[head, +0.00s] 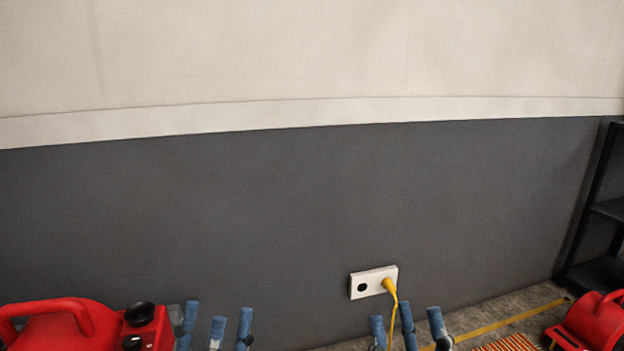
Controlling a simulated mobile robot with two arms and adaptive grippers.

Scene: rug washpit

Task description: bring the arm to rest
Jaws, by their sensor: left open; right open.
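My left gripper (217,328) shows at the bottom edge, left of centre, with its blue fingers pointing up and spread apart. It is open, with nothing seen between its fingers. My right gripper (408,328) shows at the bottom edge, right of centre, its blue fingers also up and apart. It is open and nothing is seen in it. The lower parts of both grippers and the arms are cut off by the bottom edge.
A red machine (75,325) stands at lower left, beside my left gripper in the picture. A wall socket (363,284) holds a yellow plug (389,285), its cord passing behind my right gripper. Another red machine (592,322), a striped orange piece (510,343) and a black shelf (604,210) are at right.

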